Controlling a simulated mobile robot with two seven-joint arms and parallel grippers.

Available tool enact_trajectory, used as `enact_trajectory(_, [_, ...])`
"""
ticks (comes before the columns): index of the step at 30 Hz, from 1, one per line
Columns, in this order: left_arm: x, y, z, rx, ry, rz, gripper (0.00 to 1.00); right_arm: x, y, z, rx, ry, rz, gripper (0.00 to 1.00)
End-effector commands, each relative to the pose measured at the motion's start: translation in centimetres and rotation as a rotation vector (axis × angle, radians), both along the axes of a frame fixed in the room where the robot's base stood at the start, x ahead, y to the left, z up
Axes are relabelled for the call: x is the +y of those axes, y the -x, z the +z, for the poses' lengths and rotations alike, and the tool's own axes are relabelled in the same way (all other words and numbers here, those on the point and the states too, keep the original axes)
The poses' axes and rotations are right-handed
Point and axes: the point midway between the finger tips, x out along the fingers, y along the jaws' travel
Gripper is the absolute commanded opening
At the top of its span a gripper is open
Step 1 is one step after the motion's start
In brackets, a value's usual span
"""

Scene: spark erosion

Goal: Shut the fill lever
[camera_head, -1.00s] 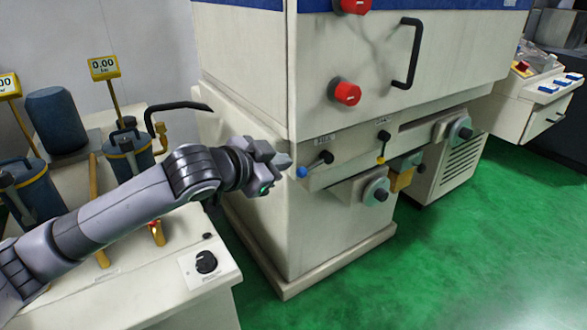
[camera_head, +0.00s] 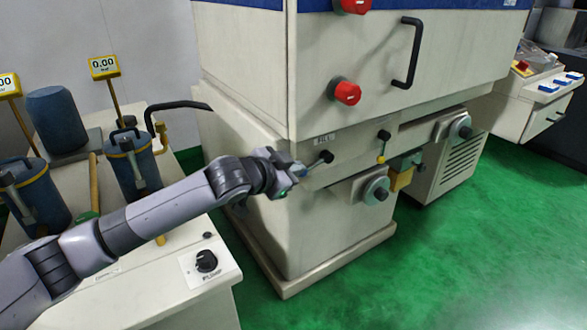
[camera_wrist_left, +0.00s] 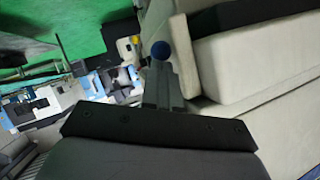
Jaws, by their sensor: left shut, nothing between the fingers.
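The fill lever (camera_head: 316,163) sits under its label on the front of the cream machine. Its black pivot is at the right, and its arm slopes down to the left. Its blue knob shows in the left wrist view (camera_wrist_left: 161,49), just beyond my fingertips. In the head view the knob is mostly hidden by my left gripper (camera_head: 297,171). That gripper is shut and empty, with its tips at the knob end of the lever. It also shows in the left wrist view (camera_wrist_left: 161,78). I cannot tell whether it touches the knob. My right gripper is out of view.
A second lever with a yellow knob (camera_head: 381,160) hangs to the right. A round grey dial (camera_head: 376,190) sits below, and a red knob (camera_head: 347,93) and black handle (camera_head: 409,55) above. Blue canisters (camera_head: 134,166) stand on the side cabinet at left. Green floor is clear at right.

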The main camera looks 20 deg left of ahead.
Motion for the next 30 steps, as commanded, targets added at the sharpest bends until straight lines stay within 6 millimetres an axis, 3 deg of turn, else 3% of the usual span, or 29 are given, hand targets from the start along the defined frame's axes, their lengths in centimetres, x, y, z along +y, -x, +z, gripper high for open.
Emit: enact_trajectory(30, [0.1, 0.2, -2.0, -0.110, 0.089, 0.001, 0.00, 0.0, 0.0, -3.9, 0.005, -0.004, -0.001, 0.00])
